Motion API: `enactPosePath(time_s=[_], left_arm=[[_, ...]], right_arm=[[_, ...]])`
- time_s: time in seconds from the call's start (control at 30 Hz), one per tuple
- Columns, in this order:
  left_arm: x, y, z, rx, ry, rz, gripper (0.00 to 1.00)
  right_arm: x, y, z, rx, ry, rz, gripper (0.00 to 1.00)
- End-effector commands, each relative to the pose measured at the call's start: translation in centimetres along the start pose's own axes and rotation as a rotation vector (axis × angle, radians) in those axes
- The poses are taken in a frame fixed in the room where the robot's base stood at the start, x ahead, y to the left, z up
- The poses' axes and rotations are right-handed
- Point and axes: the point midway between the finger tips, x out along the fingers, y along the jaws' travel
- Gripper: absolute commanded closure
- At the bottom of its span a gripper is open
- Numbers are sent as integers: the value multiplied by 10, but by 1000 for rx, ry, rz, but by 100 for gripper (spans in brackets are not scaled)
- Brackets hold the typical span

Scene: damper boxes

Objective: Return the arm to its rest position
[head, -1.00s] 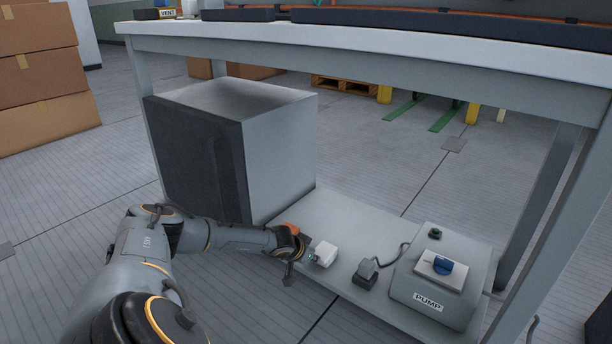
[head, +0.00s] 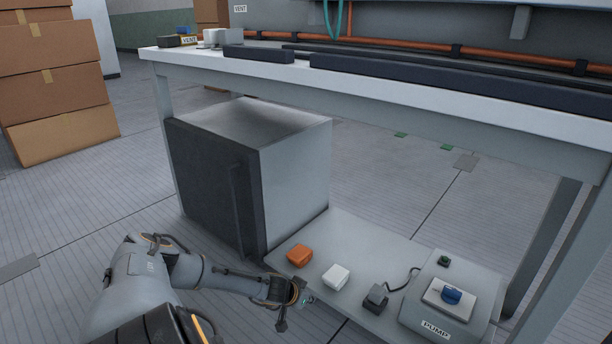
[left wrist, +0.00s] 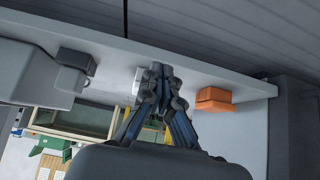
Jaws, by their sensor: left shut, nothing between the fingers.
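My left arm comes in from the lower left in the head view. Its gripper (head: 299,298) is just in front of the lower shelf's front edge, apart from the boxes. In the left wrist view the gripper (left wrist: 158,72) has its fingers together with nothing seen between them. An orange box (head: 300,255) and a white box (head: 336,275) sit on the shelf beyond the gripper. The orange box also shows in the left wrist view (left wrist: 213,99), to the right of the fingers. My right gripper is not in view.
The lower shelf (head: 378,250) also bears a dark grey box (head: 376,297) with a cable and the PUMP unit (head: 447,300) with a blue knob. A grey cabinet (head: 290,165) stands left of them under the bench (head: 400,98). Cardboard boxes (head: 55,85) are stacked far left.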

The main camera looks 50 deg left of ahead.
Motion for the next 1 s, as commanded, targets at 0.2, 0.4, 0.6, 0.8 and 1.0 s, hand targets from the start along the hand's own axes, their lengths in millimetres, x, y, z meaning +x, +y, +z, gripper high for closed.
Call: enactPosePath(time_s=[0.2,0.4,0.6,0.8,1.0], left_arm=[[-3,-1,11,0,-1,-2,100],[-3,-1,11,0,1,-2,100],[-5,20,19,-101,-24,30,100],[-26,131,58,-668,-220,181,100],[-88,270,85,-1329,-601,303,100]], right_arm=[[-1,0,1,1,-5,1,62],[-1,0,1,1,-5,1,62],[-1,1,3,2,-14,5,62],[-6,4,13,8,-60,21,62],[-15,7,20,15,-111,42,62]])
